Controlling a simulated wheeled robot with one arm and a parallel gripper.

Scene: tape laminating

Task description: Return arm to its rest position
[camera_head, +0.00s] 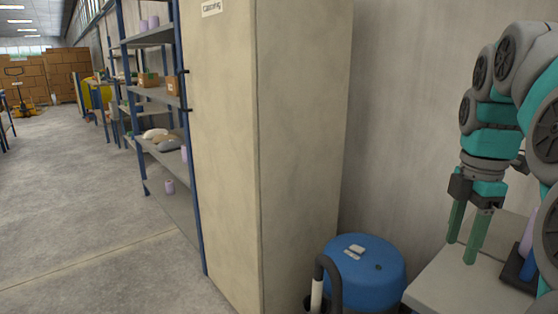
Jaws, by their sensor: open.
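My arm, grey and teal, reaches in from the right edge and hangs downward. My gripper (464,248), with two green fingers, points down above a light grey surface (448,283). The fingers are apart and nothing shows between them. To the right of the fingers, a dark object (515,270) and part of a pale lilac item (528,236) stand at the picture's edge, partly hidden by my arm.
A tall beige cabinet (300,130) fills the middle. A blue drum (368,285) with small items on its lid stands beside it, near a dark curved hose or handle (330,275). Shelving (155,92) lines the left. The concrete floor (80,200) is open there.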

